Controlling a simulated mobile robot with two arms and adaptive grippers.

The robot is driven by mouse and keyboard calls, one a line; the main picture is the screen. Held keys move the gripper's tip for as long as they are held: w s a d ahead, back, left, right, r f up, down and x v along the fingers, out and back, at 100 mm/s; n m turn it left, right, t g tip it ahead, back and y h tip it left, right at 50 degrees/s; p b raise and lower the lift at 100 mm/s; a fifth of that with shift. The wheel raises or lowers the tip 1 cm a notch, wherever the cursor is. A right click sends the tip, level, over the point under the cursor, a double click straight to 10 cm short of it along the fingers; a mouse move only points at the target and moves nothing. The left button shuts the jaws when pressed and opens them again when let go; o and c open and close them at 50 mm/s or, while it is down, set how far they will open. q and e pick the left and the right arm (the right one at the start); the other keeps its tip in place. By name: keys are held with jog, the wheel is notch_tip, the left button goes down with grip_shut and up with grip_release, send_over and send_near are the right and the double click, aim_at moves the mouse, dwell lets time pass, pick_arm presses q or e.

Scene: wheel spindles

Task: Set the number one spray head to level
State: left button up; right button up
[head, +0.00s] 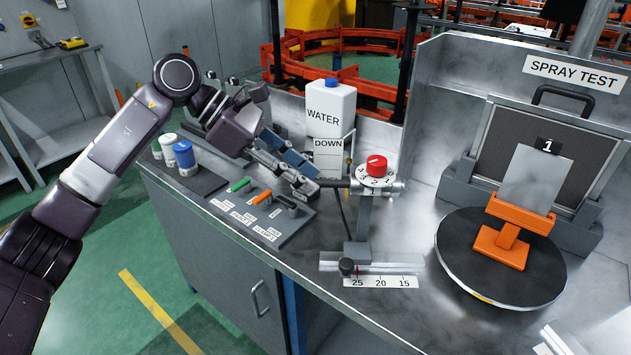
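The spray head (362,185) sits on a grey post on the bench, with a red knob (376,165) over a white numbered dial on top. A white plate reading DOWN (328,143) shows behind it, in front of the white WATER tank (330,105). My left gripper (312,178) reaches in from the left, its fingertips by the left end of the spray head. I cannot tell whether they touch it, or how far the fingers are apart. A panel tagged 1 (547,147) stands at the right. My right gripper is not in view.
A grey block with green, orange and dark handles (262,198) lies below my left gripper. Several capped bottles (184,158) stand at left. A scale (380,282) runs at the post's foot. At right, an orange stand (502,250) holds a grey plate on a black turntable (455,265).

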pick_arm(q)
jog(key=v, duration=0.8)
jog(key=shift+a+r, duration=0.2)
jog(key=shift+a, duration=0.15)
